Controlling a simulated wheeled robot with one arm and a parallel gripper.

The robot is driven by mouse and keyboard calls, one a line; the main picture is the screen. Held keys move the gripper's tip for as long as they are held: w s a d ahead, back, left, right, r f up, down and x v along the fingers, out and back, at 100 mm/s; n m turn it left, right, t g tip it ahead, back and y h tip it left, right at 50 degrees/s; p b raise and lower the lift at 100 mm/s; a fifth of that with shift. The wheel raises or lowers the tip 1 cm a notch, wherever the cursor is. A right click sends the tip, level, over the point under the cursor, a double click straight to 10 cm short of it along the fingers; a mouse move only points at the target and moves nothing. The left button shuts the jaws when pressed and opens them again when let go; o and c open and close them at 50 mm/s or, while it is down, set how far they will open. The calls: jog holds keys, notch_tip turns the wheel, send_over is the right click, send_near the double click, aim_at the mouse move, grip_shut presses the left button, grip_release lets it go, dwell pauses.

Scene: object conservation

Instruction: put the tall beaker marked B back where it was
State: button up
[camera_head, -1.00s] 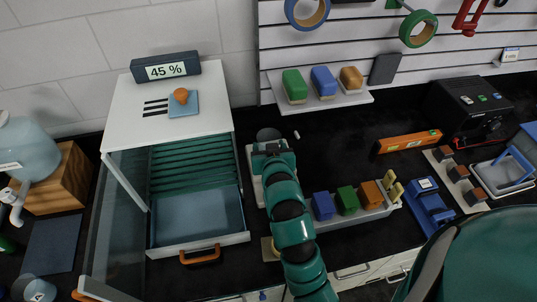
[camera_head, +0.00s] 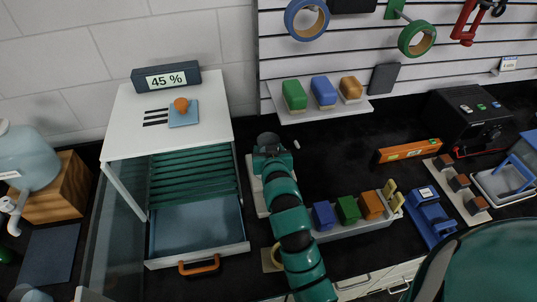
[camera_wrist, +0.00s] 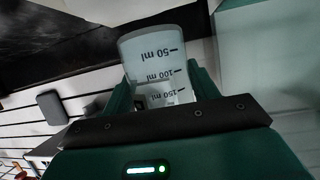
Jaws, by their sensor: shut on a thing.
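A clear beaker (camera_wrist: 158,65) with dark ml markings fills the middle of the wrist view, between the fingers of my gripper (camera_wrist: 163,88). My gripper is shut on it. No letter B can be read on its visible side. In the head view my gripper (camera_head: 270,143) is over the dark bench, just right of the white cabinet (camera_head: 130,125). The beaker cannot be clearly made out there. Behind my arm, a pale narrow tray (camera_head: 255,190) is partly hidden.
The cabinet's blue drawer (camera_head: 190,228) is pulled out left of my arm. A rack (camera_head: 350,228) with coloured blocks stands to the right. A white shelf (camera_head: 300,108) with more blocks is behind. The dark bench between the shelf and rack is clear.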

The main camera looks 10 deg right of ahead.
jog(key=shift+f+p, duration=1.1)
jog(key=shift+f, duration=0.35)
jog(key=shift+w+p, duration=0.1)
jog(key=shift+p, duration=0.2)
jog(key=shift+w+f, duration=0.1)
jog(key=shift+f, duration=0.25)
jog(key=shift+f, duration=0.1)
jog(key=o, duration=1.1)
